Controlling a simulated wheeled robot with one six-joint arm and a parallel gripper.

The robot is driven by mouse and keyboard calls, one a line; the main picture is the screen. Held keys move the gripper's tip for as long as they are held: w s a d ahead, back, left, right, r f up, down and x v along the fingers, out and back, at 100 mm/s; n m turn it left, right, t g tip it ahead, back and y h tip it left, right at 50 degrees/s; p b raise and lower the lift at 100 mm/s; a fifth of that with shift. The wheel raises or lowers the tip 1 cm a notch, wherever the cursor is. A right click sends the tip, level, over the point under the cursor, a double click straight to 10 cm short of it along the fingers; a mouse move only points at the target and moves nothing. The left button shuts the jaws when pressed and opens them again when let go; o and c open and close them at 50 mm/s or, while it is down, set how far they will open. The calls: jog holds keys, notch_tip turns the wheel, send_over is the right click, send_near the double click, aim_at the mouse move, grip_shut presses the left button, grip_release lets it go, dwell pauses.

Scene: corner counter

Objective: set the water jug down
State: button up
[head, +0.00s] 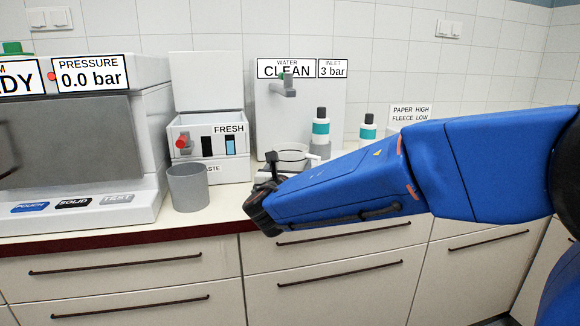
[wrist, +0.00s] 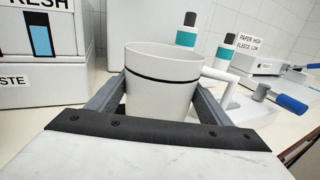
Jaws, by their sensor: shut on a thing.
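The water jug (wrist: 165,78) is a pale, open-topped vessel with a dark line around it and a white handle on its right side in the wrist view. My gripper (wrist: 160,98) is shut on it, with one finger on each side of the body. The jug's base is hidden behind the gripper. In the head view the jug (head: 292,155) shows partly behind my blue arm, upright, in front of the water unit (head: 300,112). I cannot tell whether its base touches the counter (head: 215,216).
A grey cup (head: 187,187) stands on the counter left of the jug, before a FRESH/WASTE box (head: 208,145). A steam machine (head: 70,140) fills the left. Teal-labelled bottles (head: 320,128) stand behind. A blue-handled tool (wrist: 288,102) lies right in the wrist view.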

jog(key=shift+f, duration=0.1)
jog(key=o, duration=1.8)
jog(key=shift+c, duration=0.2)
jog(key=s, duration=0.4)
jog(key=s+a, duration=0.1)
jog(key=s, duration=0.7)
jog(key=shift+a, duration=0.15)
